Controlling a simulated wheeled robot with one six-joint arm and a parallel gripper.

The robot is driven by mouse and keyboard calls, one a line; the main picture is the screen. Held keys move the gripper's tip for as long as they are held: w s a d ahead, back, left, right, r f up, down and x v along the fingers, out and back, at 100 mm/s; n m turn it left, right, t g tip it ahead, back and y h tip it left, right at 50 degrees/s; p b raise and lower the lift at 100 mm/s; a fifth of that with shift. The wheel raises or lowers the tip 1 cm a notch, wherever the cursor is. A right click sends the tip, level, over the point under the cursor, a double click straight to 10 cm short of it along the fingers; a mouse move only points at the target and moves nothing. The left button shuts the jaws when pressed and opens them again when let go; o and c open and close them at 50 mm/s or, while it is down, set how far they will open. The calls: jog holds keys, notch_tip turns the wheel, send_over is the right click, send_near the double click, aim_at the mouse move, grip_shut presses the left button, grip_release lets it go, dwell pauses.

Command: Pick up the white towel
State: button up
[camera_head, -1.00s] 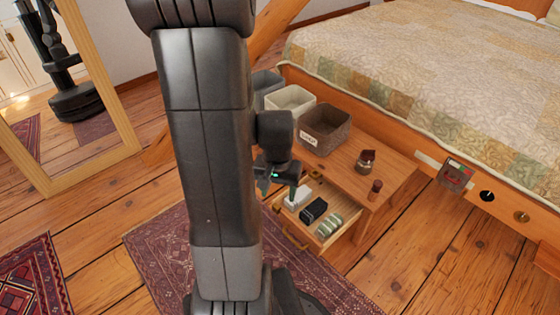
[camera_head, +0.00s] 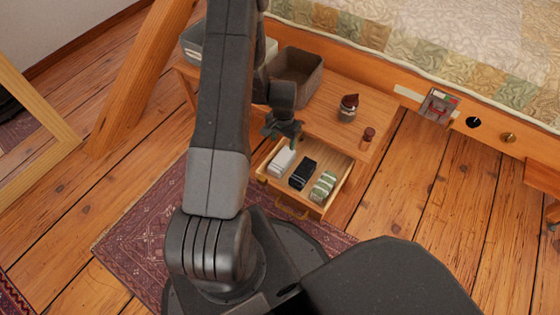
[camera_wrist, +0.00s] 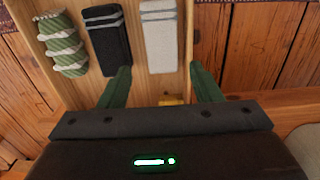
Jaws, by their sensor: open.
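The white towel (camera_head: 282,161) lies folded in the open drawer (camera_head: 325,206), at the left end of a row of rolled or folded towels. In the wrist view the white towel (camera_wrist: 160,38) has grey stripes and lies ahead of my gripper, between the lines of its two fingers. My gripper (camera_wrist: 160,88) is open and empty, with its green fingers spread. In the head view my gripper (camera_head: 290,140) hangs just above the back of the drawer near the white towel. They look apart.
A black towel (camera_head: 302,174) and a striped green towel (camera_head: 323,186) lie beside the white one. The drawer belongs to a low wooden table (camera_head: 375,105) bearing a basket (camera_head: 297,75), a jar (camera_head: 348,108) and a small bottle (camera_head: 367,137). A bed (camera_head: 440,40) stands behind.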

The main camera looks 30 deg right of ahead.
aim_at(282, 159)
notch_tip(282, 159, down, 11)
jog(key=b, duration=0.3)
jog(key=shift+a+f+b, duration=0.1)
jog(key=shift+f+b, duration=0.05)
jog(key=shift+b, duration=0.25)
jog(key=c, duration=0.7)
